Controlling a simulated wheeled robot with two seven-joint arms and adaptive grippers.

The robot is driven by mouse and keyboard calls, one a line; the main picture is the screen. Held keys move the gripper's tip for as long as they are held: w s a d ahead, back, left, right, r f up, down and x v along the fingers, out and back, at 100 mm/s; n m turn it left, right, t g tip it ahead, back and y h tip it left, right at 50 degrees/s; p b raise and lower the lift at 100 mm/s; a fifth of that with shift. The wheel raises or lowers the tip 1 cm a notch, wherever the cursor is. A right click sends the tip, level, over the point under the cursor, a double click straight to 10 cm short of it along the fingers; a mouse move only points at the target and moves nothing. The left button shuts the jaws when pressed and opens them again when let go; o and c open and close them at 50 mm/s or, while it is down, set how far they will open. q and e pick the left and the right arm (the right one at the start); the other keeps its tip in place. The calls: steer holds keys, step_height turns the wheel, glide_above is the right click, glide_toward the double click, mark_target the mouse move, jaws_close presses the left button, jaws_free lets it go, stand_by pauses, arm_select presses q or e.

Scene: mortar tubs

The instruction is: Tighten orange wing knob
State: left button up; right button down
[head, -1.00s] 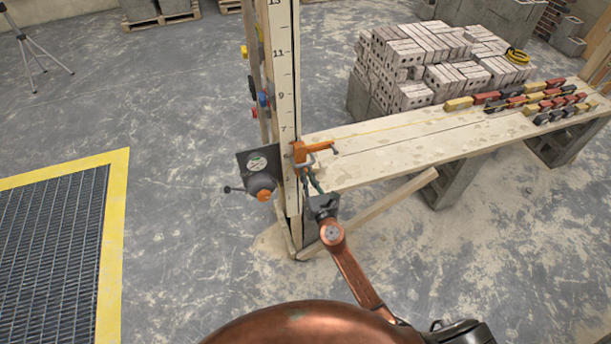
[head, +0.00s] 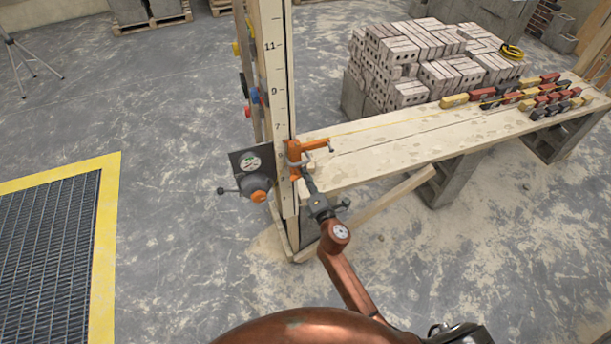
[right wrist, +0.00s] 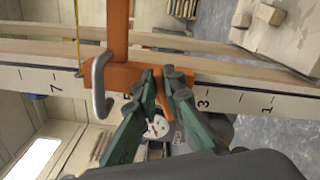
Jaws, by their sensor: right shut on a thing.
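An orange clamp (head: 294,160) with a grey metal hook sits against the upright graduated post (head: 273,80), at the near left end of the plank. In the right wrist view the orange clamp (right wrist: 118,40) crosses in front of the post. My right gripper (head: 304,178) reaches the clamp from below. Its green fingers (right wrist: 164,76) are closed together at the clamp's orange part. The orange wing knob is largely hidden between and behind the fingertips. A round orange knob (head: 258,196) also shows on a dark device left of the post. My left gripper is out of view.
The plank (head: 390,146) runs right on grey blocks, with several coloured pieces (head: 540,95) at its far end. Brick stacks (head: 420,60) stand behind. A slanting brace (head: 390,200) lies beside my right arm. A yellow-edged grate (head: 45,250) is at left; floor between is clear.

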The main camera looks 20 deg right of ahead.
steer(key=m, duration=0.4)
steer(key=shift+a+f, duration=0.1)
steer(key=shift+f, duration=0.05)
steer(key=shift+m, duration=0.3)
stand_by(0.3)
steer(key=c, duration=2.1)
jaws_free()
steer(key=shift+b, duration=0.3)
steer(key=shift+o, duration=0.4)
steer(key=shift+a, duration=0.1)
steer(key=shift+f, duration=0.1)
steer(key=s, duration=1.2)
steer(key=shift+d, duration=0.2)
